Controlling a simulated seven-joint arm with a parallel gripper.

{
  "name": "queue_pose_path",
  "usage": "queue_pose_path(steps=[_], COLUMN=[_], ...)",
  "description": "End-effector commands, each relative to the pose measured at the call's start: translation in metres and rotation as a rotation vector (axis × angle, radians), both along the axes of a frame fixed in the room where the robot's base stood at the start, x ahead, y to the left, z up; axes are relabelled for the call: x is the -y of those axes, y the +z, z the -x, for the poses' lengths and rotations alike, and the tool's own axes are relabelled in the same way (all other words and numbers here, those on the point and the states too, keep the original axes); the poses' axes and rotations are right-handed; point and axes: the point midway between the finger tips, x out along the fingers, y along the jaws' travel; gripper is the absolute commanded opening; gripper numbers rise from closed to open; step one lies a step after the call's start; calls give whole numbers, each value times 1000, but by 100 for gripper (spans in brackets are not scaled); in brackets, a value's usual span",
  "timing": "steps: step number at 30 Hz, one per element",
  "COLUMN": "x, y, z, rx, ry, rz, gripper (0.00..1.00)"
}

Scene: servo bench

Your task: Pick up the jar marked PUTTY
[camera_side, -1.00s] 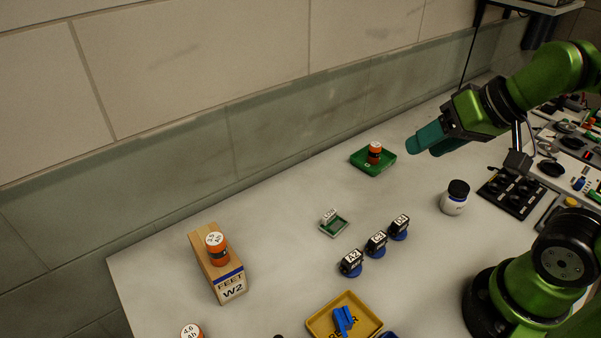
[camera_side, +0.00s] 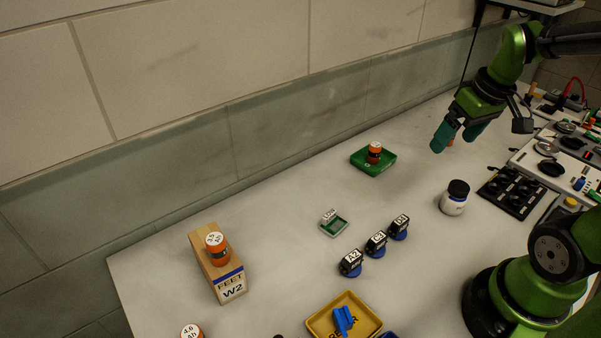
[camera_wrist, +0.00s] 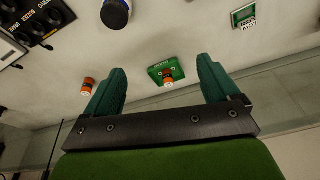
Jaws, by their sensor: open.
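A white jar with a black lid (camera_side: 454,203) stands upright on the bench, right of centre in the side view. Its marking is too small to read, so I cannot confirm it says PUTTY. It also shows at the top edge of the wrist view (camera_wrist: 116,14), partly cut off. My gripper (camera_side: 454,142) is open and empty, pointing down above the bench beyond the jar, apart from it. In the wrist view my gripper (camera_wrist: 162,70) has its two teal fingers spread wide with nothing between them.
A green tray (camera_side: 384,168) holds an orange cylinder (camera_side: 374,153). Another orange cylinder (camera_wrist: 88,86) stands near my left finger in the wrist view. A black switch panel (camera_side: 512,192) lies right of the jar. Several small blue-based blocks (camera_side: 376,245) stand left of it.

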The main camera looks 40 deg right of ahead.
Motion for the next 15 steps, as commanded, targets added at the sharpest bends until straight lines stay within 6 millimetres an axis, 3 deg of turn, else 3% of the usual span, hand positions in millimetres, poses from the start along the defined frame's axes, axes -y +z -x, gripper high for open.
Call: queue_pose_path(steps=[3,6,10,15], x=[38,57,64,63], y=[-12,-17,-15,-13], z=[9,16,20,24], rx=[-131,-207,-250,-259], ry=[213,422,665,827], rz=[44,63,83,96], gripper=[89,89,89,89])
